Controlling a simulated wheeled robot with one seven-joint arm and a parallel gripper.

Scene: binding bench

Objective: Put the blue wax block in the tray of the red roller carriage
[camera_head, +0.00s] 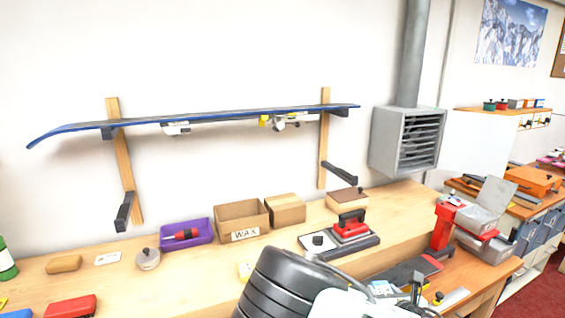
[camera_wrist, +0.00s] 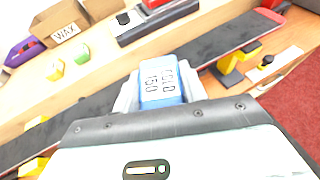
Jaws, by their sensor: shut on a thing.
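My gripper (camera_wrist: 160,88) is shut on the blue wax block (camera_wrist: 162,82), whose pale label reads COLD 150. In the wrist view it is held above a long dark board (camera_wrist: 215,52). In the head view a small pale-blue patch, likely the block (camera_head: 381,287), shows beside my arm, mostly hidden. A red machine with grey parts (camera_head: 441,229), possibly the roller carriage, stands at the bench's right end; I cannot make out its tray clearly. A red, black-handled unit on a dark base (camera_head: 351,230) sits further left.
A box marked WAX (camera_head: 241,221), a purple bin (camera_head: 186,232) and an open carton (camera_head: 286,209) stand along the wall. Yellow clamps (camera_wrist: 238,58) stand by the dark board. Yellow and green blocks (camera_wrist: 82,52) lie on the bench.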

